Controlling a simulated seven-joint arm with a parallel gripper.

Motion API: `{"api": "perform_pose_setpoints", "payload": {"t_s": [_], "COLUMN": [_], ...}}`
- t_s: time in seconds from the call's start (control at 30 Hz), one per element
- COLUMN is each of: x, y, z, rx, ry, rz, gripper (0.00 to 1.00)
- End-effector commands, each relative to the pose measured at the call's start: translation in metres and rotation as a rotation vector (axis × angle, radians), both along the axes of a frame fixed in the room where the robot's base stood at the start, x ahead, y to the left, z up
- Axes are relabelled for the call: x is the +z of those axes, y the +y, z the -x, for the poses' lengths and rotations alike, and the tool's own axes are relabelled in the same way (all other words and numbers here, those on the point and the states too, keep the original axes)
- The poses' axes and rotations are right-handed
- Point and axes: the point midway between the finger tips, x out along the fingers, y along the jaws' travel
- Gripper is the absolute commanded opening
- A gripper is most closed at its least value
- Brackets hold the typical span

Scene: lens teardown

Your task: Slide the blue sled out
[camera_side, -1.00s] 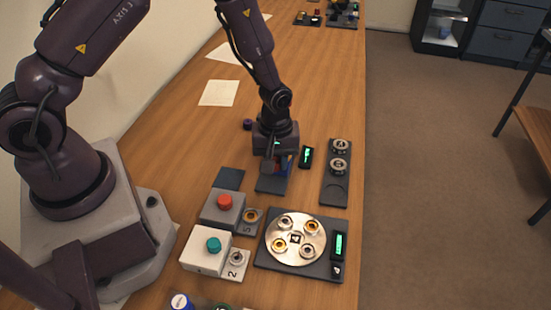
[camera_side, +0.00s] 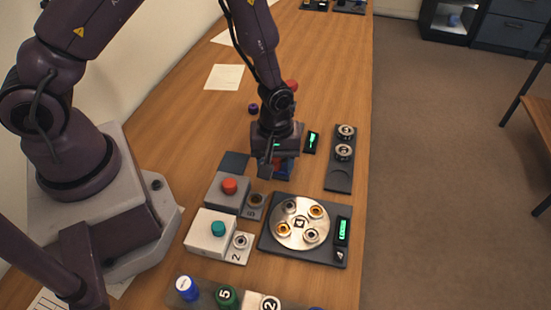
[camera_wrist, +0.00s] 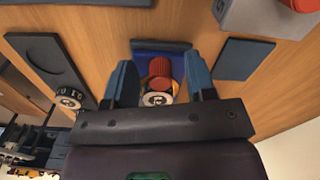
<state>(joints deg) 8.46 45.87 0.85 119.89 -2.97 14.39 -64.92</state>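The blue sled (camera_wrist: 150,47) shows in the wrist view as a blue piece beside a dark strip, partly hidden behind my gripper and a red ribbed cylinder (camera_wrist: 160,68). A silver-rimmed ring (camera_wrist: 157,98) lies in front of the cylinder. My gripper (camera_wrist: 161,72) is open, one blue-grey finger on each side of the cylinder, with gaps visible on both sides. In the side view my gripper (camera_side: 275,166) is low at the work, and a bit of blue and red (camera_side: 285,167) shows beside its fingers. Whether the fingers touch the sled I cannot tell.
A dark rack (camera_side: 341,176) with two rings is to the right, by a small green-lit display (camera_side: 312,141). A grey block with a red button (camera_side: 229,185), a white block with a teal button (camera_side: 217,228) and a round metal turntable (camera_side: 300,222) stand nearer.

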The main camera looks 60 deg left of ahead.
Motion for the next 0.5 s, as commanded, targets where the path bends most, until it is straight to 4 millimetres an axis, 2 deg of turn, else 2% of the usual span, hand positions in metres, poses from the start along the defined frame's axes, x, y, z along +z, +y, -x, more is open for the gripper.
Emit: {"api": "perform_pose_setpoints", "payload": {"t_s": [0.17, 0.27, 0.5], "x": [0.005, 0.018, 0.069], "y": [0.001, 0.001, 0.000], "z": [-0.001, -0.002, -0.002], "rx": [0.001, 0.001, 0.000], "ry": [-0.002, -0.006, -0.009], "rz": [-0.001, -0.001, 0.000], "gripper": [0.51, 0.51, 0.51]}}
